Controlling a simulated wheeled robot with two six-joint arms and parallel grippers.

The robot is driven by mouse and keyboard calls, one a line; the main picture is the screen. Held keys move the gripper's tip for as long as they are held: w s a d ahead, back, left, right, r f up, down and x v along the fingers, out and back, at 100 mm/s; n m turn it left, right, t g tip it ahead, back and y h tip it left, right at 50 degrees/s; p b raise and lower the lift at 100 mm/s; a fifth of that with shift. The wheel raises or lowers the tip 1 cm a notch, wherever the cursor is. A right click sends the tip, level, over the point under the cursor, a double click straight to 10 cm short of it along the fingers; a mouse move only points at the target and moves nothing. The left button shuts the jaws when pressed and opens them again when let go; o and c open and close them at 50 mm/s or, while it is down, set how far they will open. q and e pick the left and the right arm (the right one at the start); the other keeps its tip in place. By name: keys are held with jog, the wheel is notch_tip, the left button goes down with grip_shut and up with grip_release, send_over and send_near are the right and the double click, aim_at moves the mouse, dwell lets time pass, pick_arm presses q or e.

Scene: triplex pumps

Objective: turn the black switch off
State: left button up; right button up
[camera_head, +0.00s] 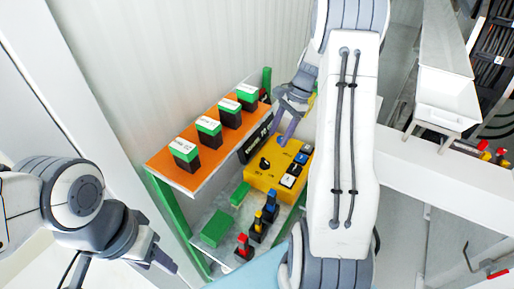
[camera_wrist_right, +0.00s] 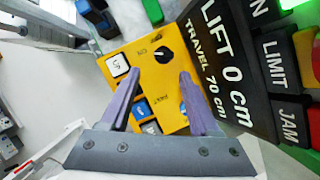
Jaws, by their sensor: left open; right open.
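The black switch (camera_head: 264,163) is a round knob on the yellow control box (camera_head: 262,181). In the right wrist view the knob (camera_wrist_right: 161,56) shows a white pointer mark, on the yellow face (camera_wrist_right: 114,89) between a white square button and printed words. My right gripper (camera_head: 287,125) is open above the box. In its wrist view the two purple fingers (camera_wrist_right: 158,78) point at the panel, with the knob just beyond and between their tips; I cannot tell any contact. My left gripper (camera_head: 125,270) is open and empty at lower left, away from the box.
A black display (camera_wrist_right: 224,60) reading "LIFT 0 cm" stands beside the box. An orange shelf (camera_head: 161,163) with several green-topped black blocks is to the left. My right arm hides the area right of the box.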

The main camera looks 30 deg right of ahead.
aim_at(265, 161)
jog(key=p+x, duration=0.1)
jog(key=x, duration=0.5)
jog(key=p+x, duration=0.1)
jog(key=x, duration=0.2)
jog(key=shift+w+a+f+p, duration=0.2)
jog(key=shift+w+f+p, duration=0.1)
jog(key=shift+w+f, duration=0.1)
pick_arm(q)
jog(key=r, duration=0.2)
jog(key=shift+w+d+r, duration=0.2)
jog(key=shift+w+r, duration=0.15)
pick_arm(e)
jog(key=shift+f, duration=0.3)
grip_shut()
